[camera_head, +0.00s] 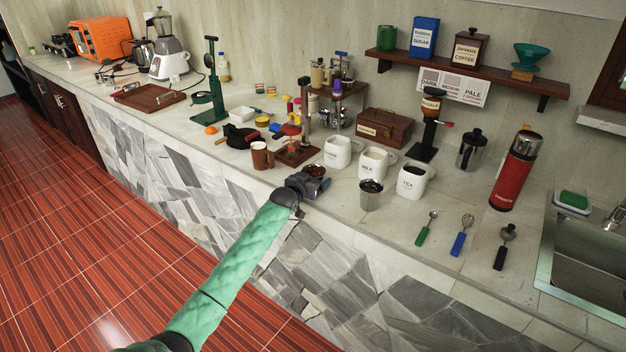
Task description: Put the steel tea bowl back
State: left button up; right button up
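A small steel bowl (371,200) with dark contents stands upright on the counter, in front of the white containers. It is the steel vessel that best fits the tea bowl. A white container labelled TEA (411,184) stands just behind it to the right. My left gripper (314,182) is over the counter's front edge, left of the steel bowl and apart from it. Its fingers are small and dark here, and I cannot tell whether they are open or shut. My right gripper is not in view.
Two more white containers (337,153) and a brown mug (262,157) stand near my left gripper. Green, blue and black utensils (461,236) lie to the right, before a red flask (516,172) and a sink (590,262). A wooden rack (344,91) stands behind.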

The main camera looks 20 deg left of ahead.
pick_arm(q)
jog(key=shift+r, duration=0.1)
jog(key=shift+s, duration=0.2)
jog(key=b+v, duration=0.2)
jog(key=v, duration=0.9)
jog(key=shift+s+r, duration=0.2)
jog(key=shift+s, duration=0.05)
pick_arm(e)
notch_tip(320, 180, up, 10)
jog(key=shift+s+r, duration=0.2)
pick_arm(q)
jog(key=shift+a, duration=0.15)
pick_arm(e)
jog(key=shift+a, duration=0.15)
